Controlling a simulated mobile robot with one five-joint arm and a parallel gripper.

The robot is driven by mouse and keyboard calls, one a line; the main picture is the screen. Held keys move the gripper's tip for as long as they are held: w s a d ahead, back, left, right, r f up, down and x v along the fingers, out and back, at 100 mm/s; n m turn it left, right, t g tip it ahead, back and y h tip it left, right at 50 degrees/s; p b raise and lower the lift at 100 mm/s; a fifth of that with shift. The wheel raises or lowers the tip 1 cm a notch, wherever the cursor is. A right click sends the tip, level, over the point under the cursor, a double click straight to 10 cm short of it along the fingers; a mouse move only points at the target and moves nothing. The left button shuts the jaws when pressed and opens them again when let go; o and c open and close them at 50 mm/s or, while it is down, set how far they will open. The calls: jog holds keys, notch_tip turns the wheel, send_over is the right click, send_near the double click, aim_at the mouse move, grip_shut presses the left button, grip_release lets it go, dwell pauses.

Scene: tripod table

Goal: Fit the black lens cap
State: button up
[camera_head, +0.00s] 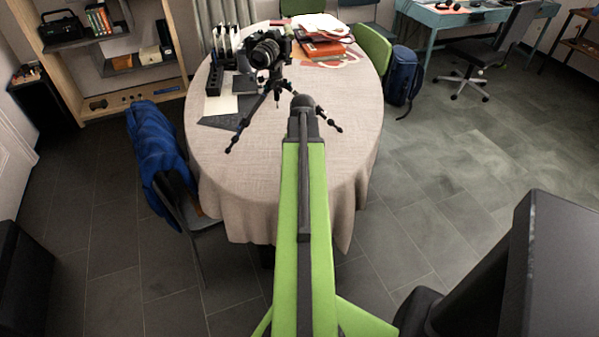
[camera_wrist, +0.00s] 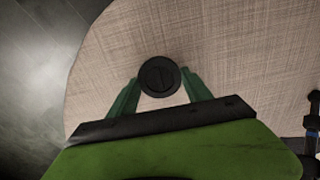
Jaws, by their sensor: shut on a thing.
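The round black lens cap (camera_wrist: 159,77) is between the green fingers of my gripper (camera_wrist: 160,79) in the wrist view, with its flat face towards the wrist camera. My gripper is shut on it, above the table's pale cloth. The black camera (camera_head: 268,49) stands on a small tripod (camera_head: 272,98) with spread legs on the table in the head view. My arm reaches over the table, with its end to the right of and nearer than the camera. The gripper and the cap are hidden behind my arm in the head view. How far the cap is above the cloth I cannot tell.
The oval table (camera_head: 215,165) has a beige cloth. A black rack (camera_head: 222,75) and flat sheets (camera_head: 221,104) lie left of the tripod, papers and folders (camera_head: 321,46) behind it. A tripod leg (camera_wrist: 312,125) shows at the wrist view's right edge. The table's right side is clear.

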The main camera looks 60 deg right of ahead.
jog(key=shift+r+p, duration=3.1)
jog(key=shift+s+f, duration=0.1)
jog(key=shift+f, duration=0.05)
jog(key=shift+a, duration=0.1)
